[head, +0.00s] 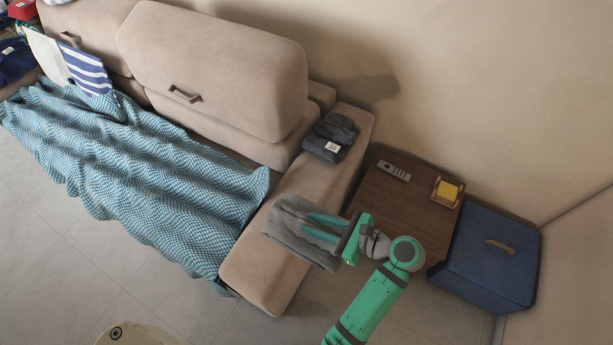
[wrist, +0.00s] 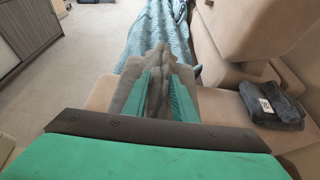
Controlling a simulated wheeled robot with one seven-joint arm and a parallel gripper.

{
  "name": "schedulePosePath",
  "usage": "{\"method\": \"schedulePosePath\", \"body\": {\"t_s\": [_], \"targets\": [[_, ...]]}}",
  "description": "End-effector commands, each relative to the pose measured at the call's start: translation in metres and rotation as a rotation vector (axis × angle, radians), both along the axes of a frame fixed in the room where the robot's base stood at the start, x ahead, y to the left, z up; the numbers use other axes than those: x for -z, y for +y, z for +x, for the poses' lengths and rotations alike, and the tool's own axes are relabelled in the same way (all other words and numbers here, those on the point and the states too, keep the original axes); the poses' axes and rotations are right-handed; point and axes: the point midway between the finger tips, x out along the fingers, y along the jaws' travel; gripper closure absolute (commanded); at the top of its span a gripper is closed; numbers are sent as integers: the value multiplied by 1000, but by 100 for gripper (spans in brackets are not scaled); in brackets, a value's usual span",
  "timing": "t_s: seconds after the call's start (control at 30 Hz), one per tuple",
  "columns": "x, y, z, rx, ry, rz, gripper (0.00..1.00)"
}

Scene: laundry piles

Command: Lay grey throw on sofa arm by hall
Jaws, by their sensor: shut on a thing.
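The grey throw (head: 289,234) is a folded grey cloth over the front part of the sofa arm (head: 254,276). My gripper (head: 309,227) is shut on the grey throw, with its green fingers along the cloth. In the wrist view the throw (wrist: 158,72) bunches up between and beyond the fingers. I cannot tell whether its underside touches the sofa arm. The sofa arm is beige and runs from the wall to the front.
Dark folded clothing with a white tag (head: 331,139) lies on the back of the sofa arm. A wooden side table (head: 415,218) holds a remote (head: 394,171) and a yellow item (head: 447,191). A blue box (head: 487,259) stands beside it. A teal checked blanket (head: 130,170) covers the seat.

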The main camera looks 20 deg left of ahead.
Motion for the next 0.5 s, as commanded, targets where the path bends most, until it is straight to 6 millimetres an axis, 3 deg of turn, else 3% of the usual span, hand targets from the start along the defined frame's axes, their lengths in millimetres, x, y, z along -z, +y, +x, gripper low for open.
{"method": "schedulePosePath", "body": {"t_s": [0.17, 0.5], "targets": [[10, 24, -1, -2, 2, 1, 100], [41, 93, 1, -1, 2, 1, 100]]}}
